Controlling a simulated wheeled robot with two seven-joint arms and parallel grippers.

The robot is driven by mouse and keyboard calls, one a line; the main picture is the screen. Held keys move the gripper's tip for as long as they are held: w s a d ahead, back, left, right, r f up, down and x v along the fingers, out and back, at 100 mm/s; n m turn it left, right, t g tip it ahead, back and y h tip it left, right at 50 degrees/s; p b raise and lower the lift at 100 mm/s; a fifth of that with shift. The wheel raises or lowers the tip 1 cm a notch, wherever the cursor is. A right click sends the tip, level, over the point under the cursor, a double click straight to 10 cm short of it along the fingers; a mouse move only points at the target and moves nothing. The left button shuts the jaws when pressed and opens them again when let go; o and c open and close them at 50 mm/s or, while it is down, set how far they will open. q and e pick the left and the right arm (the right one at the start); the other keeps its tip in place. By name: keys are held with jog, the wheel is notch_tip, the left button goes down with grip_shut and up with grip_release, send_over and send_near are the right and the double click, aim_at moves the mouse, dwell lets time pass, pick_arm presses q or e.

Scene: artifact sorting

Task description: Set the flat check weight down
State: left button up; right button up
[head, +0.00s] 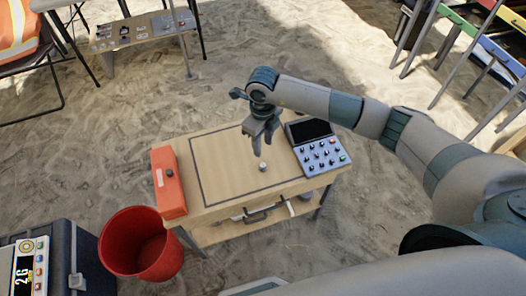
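A small grey-white round piece (263,167), which looks like the check weight, sits on the wooden table top (228,172) inside the dark outlined rectangle. My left gripper is not in view.
A red-orange box (168,182) stands on the table's left edge and a grey keypad device (318,147) on its right. A red bucket (140,244) is on the sand at left front, beside a dark case (62,262) with a display. The outlined area is otherwise clear.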

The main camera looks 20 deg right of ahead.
jog(key=shift+r, duration=0.65)
